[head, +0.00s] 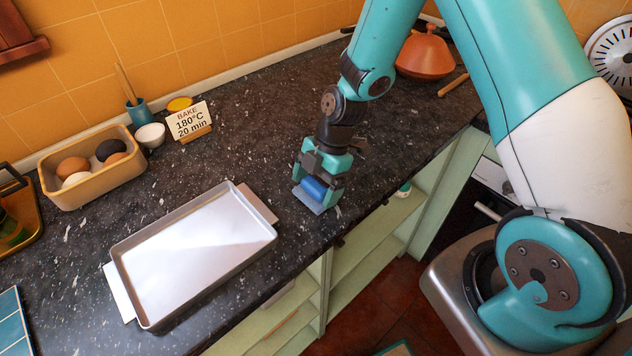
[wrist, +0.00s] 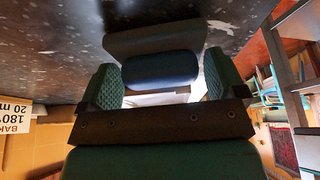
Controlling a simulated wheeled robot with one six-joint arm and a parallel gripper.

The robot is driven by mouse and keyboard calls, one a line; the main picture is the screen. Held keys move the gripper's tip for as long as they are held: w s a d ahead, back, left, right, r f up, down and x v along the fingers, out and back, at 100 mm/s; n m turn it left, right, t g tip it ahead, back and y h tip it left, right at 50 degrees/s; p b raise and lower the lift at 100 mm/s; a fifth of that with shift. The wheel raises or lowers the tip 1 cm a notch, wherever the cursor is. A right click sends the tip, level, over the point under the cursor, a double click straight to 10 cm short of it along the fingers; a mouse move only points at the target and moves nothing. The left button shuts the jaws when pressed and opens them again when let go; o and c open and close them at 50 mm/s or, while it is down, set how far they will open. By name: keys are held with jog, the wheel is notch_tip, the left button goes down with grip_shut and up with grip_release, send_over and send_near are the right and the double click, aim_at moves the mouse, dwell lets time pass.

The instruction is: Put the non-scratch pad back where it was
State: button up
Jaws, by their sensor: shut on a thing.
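The non-scratch pad (head: 309,197) has a rounded blue grip on a flat grey-blue base. My gripper (head: 319,181) points down and is shut on the blue grip, near the front edge of the dark counter and right of the metal tray (head: 196,251). In the wrist view, the pad (wrist: 160,68) lies between the two green finger pads of my gripper (wrist: 163,84). I cannot tell whether its base touches the counter. The tray looks empty.
An orange lidded pot (head: 424,54) is at the far right. Open green shelves (head: 372,243) lie below the counter. The counter behind the gripper is clear.

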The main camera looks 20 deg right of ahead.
jog(key=shift+f, duration=0.1)
jog(key=o, duration=0.8)
jog(key=shift+o, duration=0.2)
jog(key=b+v, duration=0.2)
jog(key=v, duration=0.9)
jog(key=s+a+r+m, duration=0.4)
jog(key=s+r+m, duration=0.2)
jog(key=s, duration=0.4)
jog(key=s+a+r+m+t, duration=0.1)
jog(key=s+a+r+m, duration=0.3)
jog(key=s+r+m, duration=0.3)
jog(key=s+m, duration=0.1)
jog(key=s, duration=0.2)
jog(key=shift+a+r+m, duration=0.15)
jog(key=shift+a+m, duration=0.15)
jog(key=shift+w, duration=0.1)
